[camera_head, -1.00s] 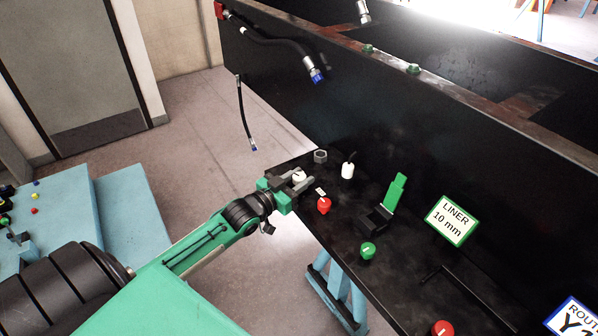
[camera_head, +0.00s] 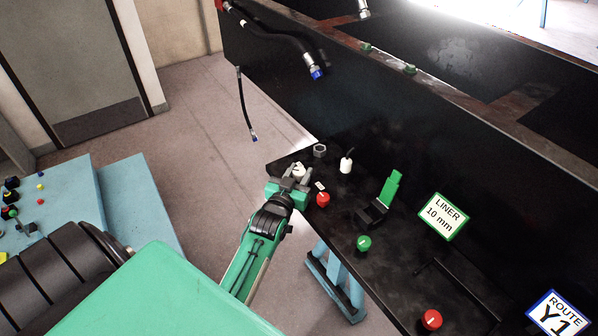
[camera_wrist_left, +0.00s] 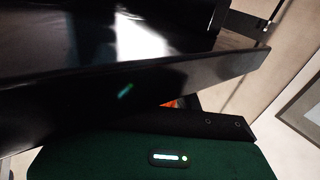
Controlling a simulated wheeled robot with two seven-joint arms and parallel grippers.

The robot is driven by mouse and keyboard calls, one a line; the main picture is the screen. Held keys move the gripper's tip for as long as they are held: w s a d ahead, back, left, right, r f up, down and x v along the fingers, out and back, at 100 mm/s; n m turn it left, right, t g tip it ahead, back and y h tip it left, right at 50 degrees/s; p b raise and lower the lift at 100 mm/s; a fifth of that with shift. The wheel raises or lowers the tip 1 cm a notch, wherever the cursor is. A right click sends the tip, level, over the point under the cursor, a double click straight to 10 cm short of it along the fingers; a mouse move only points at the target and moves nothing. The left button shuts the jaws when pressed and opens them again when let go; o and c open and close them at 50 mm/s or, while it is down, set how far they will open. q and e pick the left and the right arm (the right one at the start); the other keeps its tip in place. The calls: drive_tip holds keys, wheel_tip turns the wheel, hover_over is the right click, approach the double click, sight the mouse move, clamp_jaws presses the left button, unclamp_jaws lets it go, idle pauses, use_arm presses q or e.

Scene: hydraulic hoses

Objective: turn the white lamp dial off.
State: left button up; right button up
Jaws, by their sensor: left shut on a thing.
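The white lamp dial (camera_head: 299,169) sits near the left end of the black bench top in the head view. My left gripper (camera_head: 296,178) reaches it from the near side and is shut on it, with the fingers partly covering the dial. The exact angle of the dial's mark is too small to read. A white lamp-like piece (camera_head: 346,165) with a black cord stands to the right of the dial. The left wrist view shows a dark edge and my green gripper body, but not the dial. My right gripper is not in view.
A red knob (camera_head: 323,200) stands close to the right of my left gripper.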

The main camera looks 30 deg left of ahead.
use_arm(q)
drive_tip(key=shift+y, duration=0.3)
drive_tip(key=shift+r, duration=0.1)
drive_tip(key=o, duration=1)
drive_tip(key=shift+c, duration=0.2)
drive_tip(key=b+v, duration=0.4)
drive_tip(key=v, duration=0.9)
drive_tip(key=shift+s, duration=0.4)
drive_tip(key=shift+d, duration=0.1)
